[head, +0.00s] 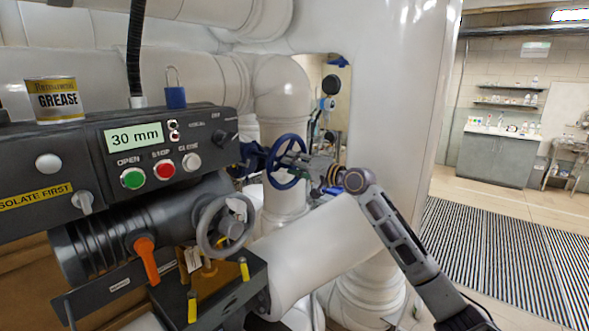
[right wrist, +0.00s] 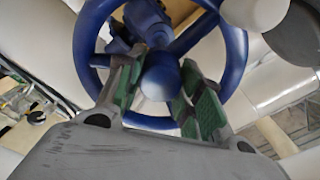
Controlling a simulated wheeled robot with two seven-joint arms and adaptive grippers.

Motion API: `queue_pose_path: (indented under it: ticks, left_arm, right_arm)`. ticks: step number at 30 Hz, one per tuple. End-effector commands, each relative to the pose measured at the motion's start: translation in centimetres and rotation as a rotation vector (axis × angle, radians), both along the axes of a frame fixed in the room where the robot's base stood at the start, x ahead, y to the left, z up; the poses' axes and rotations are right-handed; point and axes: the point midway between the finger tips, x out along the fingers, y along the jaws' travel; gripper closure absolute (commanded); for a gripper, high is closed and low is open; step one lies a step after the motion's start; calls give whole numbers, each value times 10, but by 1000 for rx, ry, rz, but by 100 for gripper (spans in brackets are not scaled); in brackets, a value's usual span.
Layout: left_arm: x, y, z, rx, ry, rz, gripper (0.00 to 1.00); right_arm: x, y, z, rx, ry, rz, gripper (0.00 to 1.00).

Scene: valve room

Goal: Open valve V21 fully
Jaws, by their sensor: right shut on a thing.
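A blue handwheel (head: 287,160) stands on a blue valve stem beside the white pipes in the middle of the head view. My right gripper (head: 311,167) reaches it from the right. In the right wrist view the wheel's hub (right wrist: 160,76) lies between the green-padded fingers of the gripper (right wrist: 157,82), which is shut on the wheel near its hub and spokes. The rim runs around beyond the fingers. No V21 tag is readable. My left gripper is out of view.
A dark control box (head: 150,150) at left reads "30 mm", with a green OPEN button (head: 132,178) and red STOP button (head: 164,170). Below are a grey handwheel (head: 224,226) and an orange lever (head: 146,259). A thick white pipe (head: 315,245) runs below my right arm. Floor at right is free.

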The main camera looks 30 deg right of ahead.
Motion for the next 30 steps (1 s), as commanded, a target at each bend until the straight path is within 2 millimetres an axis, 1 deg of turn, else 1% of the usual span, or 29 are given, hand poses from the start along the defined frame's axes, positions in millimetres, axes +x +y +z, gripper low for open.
queue_pose_path:
  ticks: [1,18,22,30]
  left_arm:
    - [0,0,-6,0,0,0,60]
    - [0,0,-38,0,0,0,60]
    - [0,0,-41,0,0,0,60]
    - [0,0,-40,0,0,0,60]
  right_arm:
    - [0,1,-1,-27,-16,0,90]
    - [0,1,2,-371,-165,-3,90]
    - [0,0,3,-421,-186,-3,90]
    - [0,0,5,-429,-190,-4,90]
